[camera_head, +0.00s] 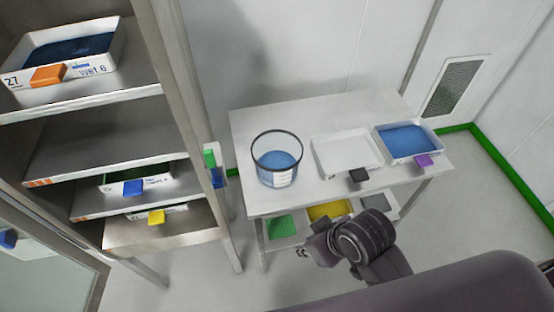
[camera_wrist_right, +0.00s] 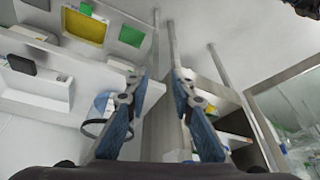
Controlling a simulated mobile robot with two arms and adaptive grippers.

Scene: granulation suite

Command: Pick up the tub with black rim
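The tub with a black rim (camera_head: 277,170) is clear, holds blue material and has a white label. It stands upright on the left part of the white table (camera_head: 300,200). In the right wrist view the tub (camera_wrist_right: 102,103) shows beyond the left finger, which partly hides it. My right gripper (camera_wrist_right: 159,75) is open, with a gap between its two fingers and nothing held. In the head view my right wrist is in front of the table, to the right of and nearer than the tub, apart from it. My left gripper is not in view.
A white tray (camera_head: 346,157) with a black tag and a tray of blue material (camera_head: 407,140) with a purple tag stand right of the tub. Green (camera_head: 281,227) and yellow (camera_head: 330,210) trays sit on the lower shelf. A metal rack (camera_head: 100,157) with trays stands left.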

